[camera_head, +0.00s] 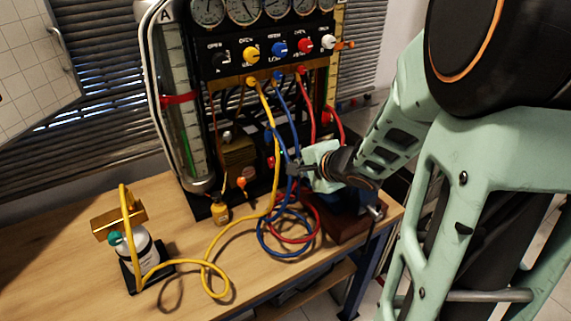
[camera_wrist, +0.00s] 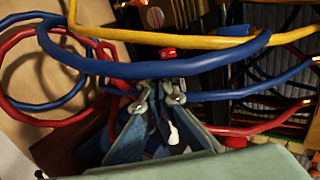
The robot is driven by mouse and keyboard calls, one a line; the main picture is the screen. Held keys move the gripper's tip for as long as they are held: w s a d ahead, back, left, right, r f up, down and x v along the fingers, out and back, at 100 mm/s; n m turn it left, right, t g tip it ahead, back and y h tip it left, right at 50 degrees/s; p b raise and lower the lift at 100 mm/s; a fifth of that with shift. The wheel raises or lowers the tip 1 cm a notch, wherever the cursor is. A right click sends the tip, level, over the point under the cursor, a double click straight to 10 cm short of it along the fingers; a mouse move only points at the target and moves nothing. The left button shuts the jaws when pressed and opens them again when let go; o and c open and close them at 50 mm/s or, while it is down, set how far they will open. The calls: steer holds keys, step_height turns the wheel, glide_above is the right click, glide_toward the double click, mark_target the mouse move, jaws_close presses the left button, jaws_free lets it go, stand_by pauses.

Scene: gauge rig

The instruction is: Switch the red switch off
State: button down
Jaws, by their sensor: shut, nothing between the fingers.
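A small red part with a pale mark, which looks like the red switch (camera_wrist: 168,54), shows just beyond my fingertips in the wrist view. In the head view a small red part (camera_head: 270,161) shows low on the rig, left of my gripper; its on or off position is too small to read. A blue hose (camera_wrist: 150,66) crosses the view between the fingertips and the red part.
Yellow (camera_head: 268,130), blue (camera_head: 258,235) and red hoses hang and coil around my gripper. The gauge panel (camera_head: 265,50) with coloured knobs stands above. A bottle (camera_head: 135,250) in a black holder is on the left of the wooden bench (camera_head: 70,225). The bench's front left is clear.

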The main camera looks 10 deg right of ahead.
mark_target(271, 167)
steer(key=b+x, duration=0.6)
steer(key=x, duration=0.6)
steer(key=shift+f, duration=0.1)
steer(key=f+t+b, duration=0.1)
steer(key=b, duration=0.2)
steer(key=shift+w+f, duration=0.2)
steer(key=shift+a+r, duration=0.1)
steer(key=shift+r, duration=0.45)
steer(key=shift+r+p, duration=0.65)
steer(key=shift+p, duration=0.55)
